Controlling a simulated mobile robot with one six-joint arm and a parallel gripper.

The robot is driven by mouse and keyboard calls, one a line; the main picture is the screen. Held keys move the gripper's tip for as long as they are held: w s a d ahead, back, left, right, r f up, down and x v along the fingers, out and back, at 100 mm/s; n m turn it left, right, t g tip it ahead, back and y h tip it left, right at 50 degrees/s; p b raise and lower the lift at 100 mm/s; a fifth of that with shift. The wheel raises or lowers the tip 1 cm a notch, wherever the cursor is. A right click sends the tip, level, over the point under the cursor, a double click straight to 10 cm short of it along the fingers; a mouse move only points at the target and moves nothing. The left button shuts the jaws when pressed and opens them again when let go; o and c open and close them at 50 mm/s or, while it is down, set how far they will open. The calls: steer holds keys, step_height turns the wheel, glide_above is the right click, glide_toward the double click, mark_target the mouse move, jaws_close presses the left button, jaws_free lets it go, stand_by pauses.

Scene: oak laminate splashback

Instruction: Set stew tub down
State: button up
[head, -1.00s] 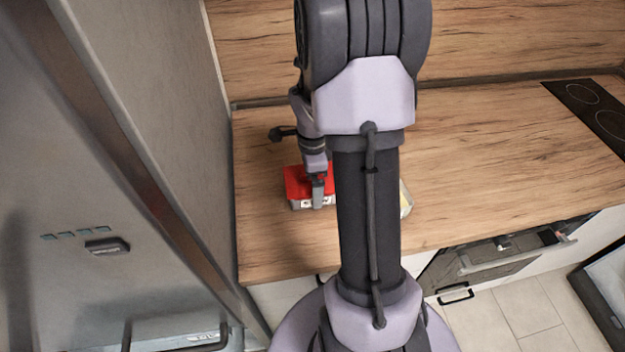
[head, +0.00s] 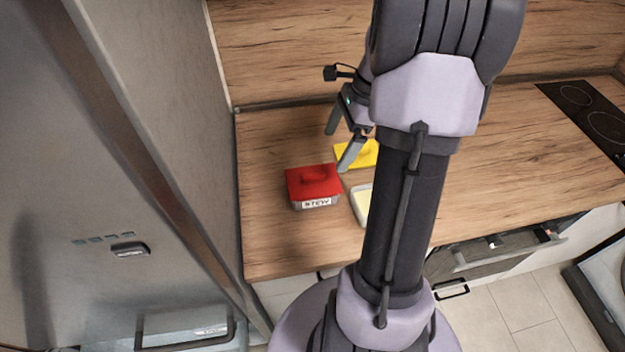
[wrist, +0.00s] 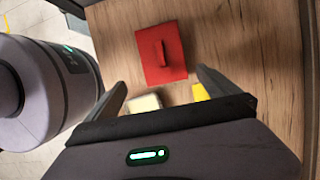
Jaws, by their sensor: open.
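The stew tub (head: 314,190) has a red lid with a raised handle and a white label reading STEW. It sits upright on the wooden counter (head: 270,245), near its left end. In the wrist view the red lid (wrist: 163,55) lies beyond my fingertips, with counter all around it. My gripper (head: 342,145) is open and empty, above and to the upper right of the tub, apart from it. Its fingers also show spread in the wrist view (wrist: 160,82).
A yellow lid or tub (head: 355,154) lies right behind the stew tub, near my fingers. A pale container (head: 361,205) stands to its right, partly hidden by my arm. A grey fridge (head: 120,200) bounds the left. A cooktop (head: 590,115) is far right.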

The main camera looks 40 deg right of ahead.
mark_target(320, 174)
steer(key=b+x, duration=0.2)
steer(key=x, duration=0.4)
steer(key=b+x, duration=0.3)
steer(key=x, duration=0.2)
steer(key=shift+w+f, duration=0.3)
steer(key=shift+f, duration=0.05)
steer(key=b+x, duration=0.2)
steer(key=x, duration=0.3)
steer(key=shift+w+d+f+b, duration=0.1)
steer(key=shift+f+b, duration=0.05)
steer(key=shift+b, duration=0.2)
steer(key=shift+t, duration=0.3)
steer(key=shift+r, duration=0.2)
steer(key=c, duration=1.7)
